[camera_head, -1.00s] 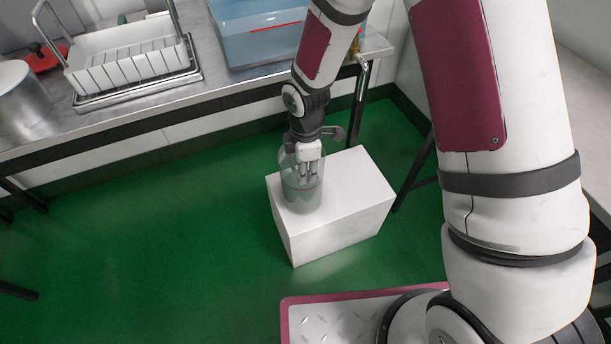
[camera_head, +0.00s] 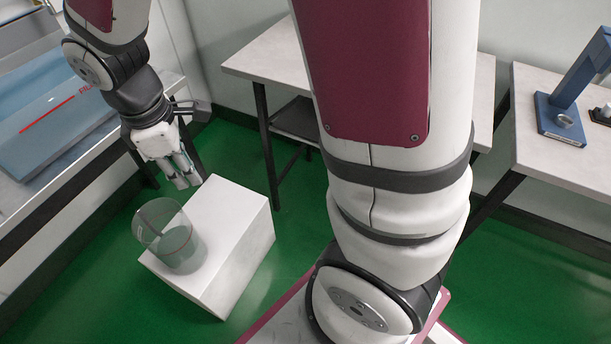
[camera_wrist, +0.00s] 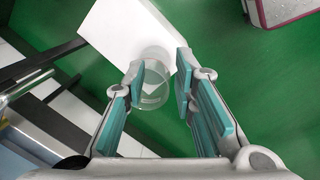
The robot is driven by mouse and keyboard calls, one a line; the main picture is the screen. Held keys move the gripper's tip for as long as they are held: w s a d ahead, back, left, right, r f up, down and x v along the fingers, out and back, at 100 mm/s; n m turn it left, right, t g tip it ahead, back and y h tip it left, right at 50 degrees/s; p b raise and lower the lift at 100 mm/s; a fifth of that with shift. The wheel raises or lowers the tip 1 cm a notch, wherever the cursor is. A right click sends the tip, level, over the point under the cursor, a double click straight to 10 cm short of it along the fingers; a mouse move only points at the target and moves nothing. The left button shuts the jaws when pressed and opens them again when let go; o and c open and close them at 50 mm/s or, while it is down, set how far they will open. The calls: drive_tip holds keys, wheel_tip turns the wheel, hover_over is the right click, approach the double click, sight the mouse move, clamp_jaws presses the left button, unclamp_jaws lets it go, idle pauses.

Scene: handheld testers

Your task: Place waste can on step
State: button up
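The waste can (camera_head: 172,240) is a clear, see-through cylinder with an open top. It stands upright on the white box-shaped step (camera_head: 240,225), close to the step's left end in the head view. My gripper (camera_head: 188,178) is above the step, behind and to the right of the can, apart from it in the head view. In the wrist view, the fingers of my gripper (camera_wrist: 160,68) are spread and empty, with the can (camera_wrist: 153,92) seen beyond and between them on the step (camera_wrist: 118,30).
A pale table (camera_head: 270,62) stands behind, and another table (camera_head: 560,160) with a blue instrument (camera_head: 562,115) is at the right. Green floor (camera_head: 80,290) is clear in front of the step.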

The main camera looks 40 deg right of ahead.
drive_tip(key=s+d+r+m, duration=0.5)
drive_tip(key=s+r+m, duration=0.1)
drive_tip(key=s+r, duration=0.45)
drive_tip(key=s+d+r+m+y, duration=0.1)
drive_tip(key=s+m, duration=0.5)
drive_tip(key=s, duration=0.8)
drive_tip(key=shift+s+d+r, duration=0.2)
drive_tip(key=shift+s+r, duration=0.2)
drive_tip(key=shift+r, duration=0.3)
